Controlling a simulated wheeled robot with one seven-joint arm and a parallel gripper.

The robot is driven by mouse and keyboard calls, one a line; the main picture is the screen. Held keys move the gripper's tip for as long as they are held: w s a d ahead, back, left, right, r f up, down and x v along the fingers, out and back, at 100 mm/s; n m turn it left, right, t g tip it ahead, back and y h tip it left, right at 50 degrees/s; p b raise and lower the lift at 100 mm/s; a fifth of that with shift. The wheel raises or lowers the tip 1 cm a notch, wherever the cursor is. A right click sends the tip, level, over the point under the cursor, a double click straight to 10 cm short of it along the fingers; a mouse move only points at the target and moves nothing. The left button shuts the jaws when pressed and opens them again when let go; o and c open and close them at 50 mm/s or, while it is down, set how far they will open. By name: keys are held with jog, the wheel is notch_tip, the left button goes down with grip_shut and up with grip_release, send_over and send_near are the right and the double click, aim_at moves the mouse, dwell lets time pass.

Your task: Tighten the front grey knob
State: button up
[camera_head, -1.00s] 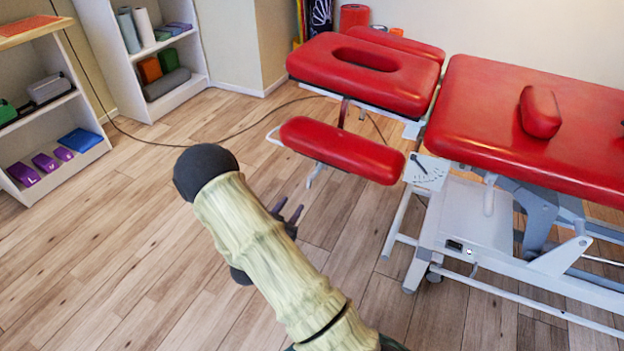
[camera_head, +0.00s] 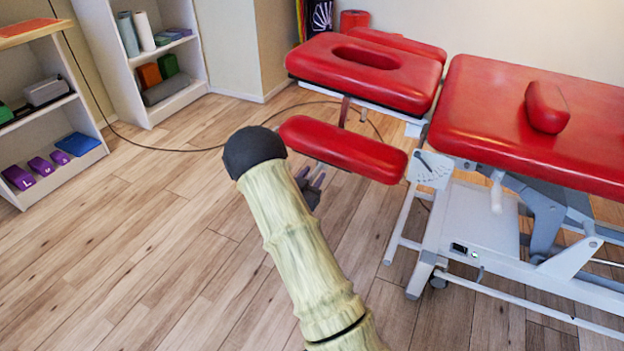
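My gripper (camera_head: 311,175) shows partly behind my arm, just below the left part of the red armrest pad (camera_head: 342,150). Its two dark fingers stand apart with nothing seen between them. The pad is on the near left side of the red treatment table (camera_head: 530,120). I cannot make out a grey knob for certain; the area under the pad is shaded and partly covered by my gripper. A white plate with a small dark lever (camera_head: 431,169) is on the table frame, right of the pad. I cannot tell whether the gripper touches anything.
The red headrest (camera_head: 370,70) lies behind the pad. The table's white base (camera_head: 482,222) stands at right. A cable (camera_head: 190,150) runs over the wooden floor (camera_head: 130,240). White shelves (camera_head: 142,62) stand at the back left. The floor at left is clear.

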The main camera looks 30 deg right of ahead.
grip_shut()
jog(key=shift+m, duration=0.5)
jog(key=m+b, duration=0.1)
jog(key=m, duration=0.2)
jog(key=shift+s+d+f+m+b, duration=0.1)
jog(key=shift+f+m+b, duration=0.1)
jog(key=shift+m+b, duration=0.2)
jog(key=m+b, duration=0.2)
jog(key=m, duration=0.2)
jog(key=shift+f+m+b, duration=0.15)
jog(key=shift+m+b, duration=0.15)
jog(key=m+b, duration=0.4)
jog(key=m, duration=0.1)
jog(key=shift+s+f+b, duration=0.1)
jog(key=shift+f+b, duration=0.1)
jog(key=shift+b, duration=0.1)
jog(key=shift+r+m+b, duration=0.1)
jog(key=shift+m+b, duration=1.25)
jog(key=shift+m, duration=0.35)
